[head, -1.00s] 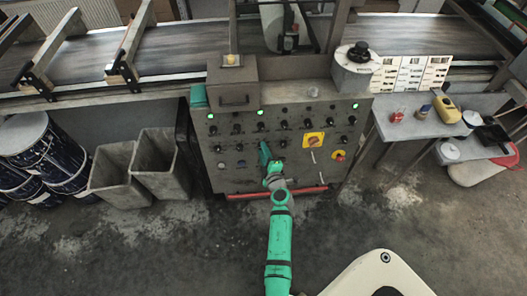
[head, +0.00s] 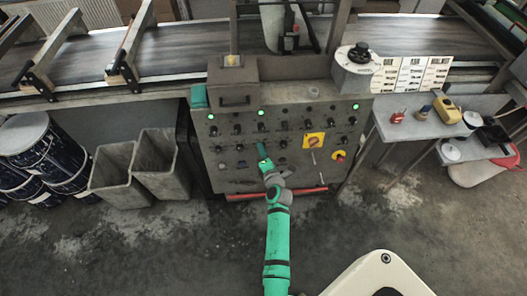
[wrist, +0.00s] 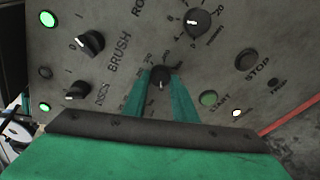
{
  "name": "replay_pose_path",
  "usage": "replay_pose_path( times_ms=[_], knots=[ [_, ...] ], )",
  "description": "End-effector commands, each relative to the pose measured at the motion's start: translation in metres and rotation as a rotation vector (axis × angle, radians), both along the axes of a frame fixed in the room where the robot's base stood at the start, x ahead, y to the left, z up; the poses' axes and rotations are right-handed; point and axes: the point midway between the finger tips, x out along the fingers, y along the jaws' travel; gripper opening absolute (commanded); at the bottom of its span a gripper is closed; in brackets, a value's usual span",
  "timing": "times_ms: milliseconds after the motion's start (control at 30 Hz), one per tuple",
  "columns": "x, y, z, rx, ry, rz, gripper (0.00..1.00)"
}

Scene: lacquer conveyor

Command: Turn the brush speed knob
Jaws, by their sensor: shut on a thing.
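In the wrist view, a round black dial knob (wrist: 160,76) with a number scale around it sits between the two green fingers of my gripper (wrist: 160,88). The gripper is shut on this knob. The printed word BRUSH is beside it on the grey control panel (wrist: 218,62). In the head view, my gripper (head: 262,150) reaches the middle of the panel (head: 232,168), and the knob is hidden behind it.
A black switch (wrist: 91,42) and another dial knob (wrist: 197,21) are near the held knob. A green START button (wrist: 208,98) and a STOP button (wrist: 246,59) lie to its right.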

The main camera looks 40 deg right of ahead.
Motion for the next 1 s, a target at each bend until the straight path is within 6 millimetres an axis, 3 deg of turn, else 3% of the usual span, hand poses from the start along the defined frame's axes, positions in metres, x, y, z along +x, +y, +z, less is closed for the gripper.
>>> replay_pose_path(
  times_ms=[467,500,567,1000],
  knots=[
    [-0.0008,0.0006,-0.002,-0.01,0.01,0.003,0.03],
    [-0.0008,0.0006,-0.002,-0.01,0.01,0.003,0.32],
    [-0.0008,0.0006,-0.0018,-0.01,0.01,0.003,0.44],
    [-0.0092,0.0045,0.0008,-0.01,0.009,0.003,0.44]
  ],
)
